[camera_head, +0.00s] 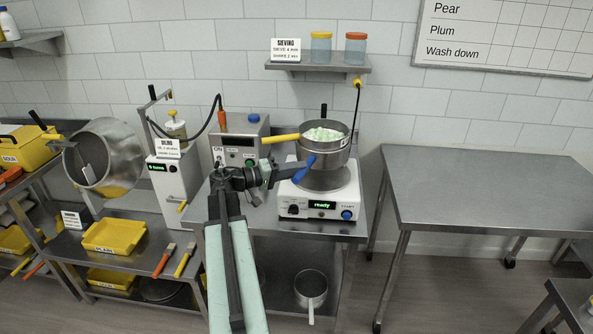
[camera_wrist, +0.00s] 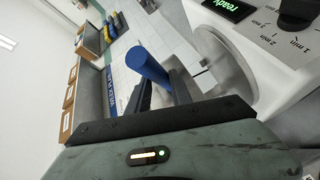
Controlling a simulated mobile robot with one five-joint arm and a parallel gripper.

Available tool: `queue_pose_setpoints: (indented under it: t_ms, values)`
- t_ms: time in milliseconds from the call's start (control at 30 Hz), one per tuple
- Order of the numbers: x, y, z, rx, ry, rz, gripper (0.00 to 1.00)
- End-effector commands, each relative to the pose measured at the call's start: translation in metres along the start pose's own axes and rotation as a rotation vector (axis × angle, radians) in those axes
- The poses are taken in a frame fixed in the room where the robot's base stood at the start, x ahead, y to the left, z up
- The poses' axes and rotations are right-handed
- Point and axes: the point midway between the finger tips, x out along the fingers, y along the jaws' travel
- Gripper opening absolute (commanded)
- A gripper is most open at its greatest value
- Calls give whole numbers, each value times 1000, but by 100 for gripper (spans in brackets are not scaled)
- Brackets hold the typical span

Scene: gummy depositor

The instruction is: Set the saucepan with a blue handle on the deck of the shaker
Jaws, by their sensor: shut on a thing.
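The saucepan (camera_head: 336,157) is grey metal, with a blue handle (camera_head: 304,169) pointing down to the left. A yellow-handled sieve or pan (camera_head: 325,138) holding pale green pieces sits on top of it. My gripper (camera_head: 290,171) is shut on the blue handle, which shows between the fingers in the wrist view (camera_wrist: 149,63). The shaker (camera_head: 318,203) is white, with a green "ready" display. Its round grey deck (camera_head: 325,182) lies right under the saucepan; I cannot tell whether they touch. The saucepan's far underside is hidden.
A control box (camera_head: 238,150) stands behind my arm at left, with a black cable above. A shelf (camera_head: 318,67) with jars hangs over the shaker. Another saucepan (camera_head: 311,285) lies on the lower shelf. The table at right (camera_head: 480,185) is bare.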

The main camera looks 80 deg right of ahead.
Motion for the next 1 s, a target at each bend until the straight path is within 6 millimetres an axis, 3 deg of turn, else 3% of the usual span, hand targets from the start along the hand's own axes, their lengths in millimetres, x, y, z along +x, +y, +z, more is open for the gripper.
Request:
queue_pose_setpoints:
  t_ms: [67, 533, 900, 933, 1000]
  values:
    - [-1, 5, 0, -14, 10, -17, 0]
    - [3, -51, 22, -17, 11, -19, 0]
    - [3, -56, 24, -17, 12, -19, 0]
    - [3, -56, 24, -17, 12, -19, 28]
    - [3, -56, 24, -17, 12, -19, 48]
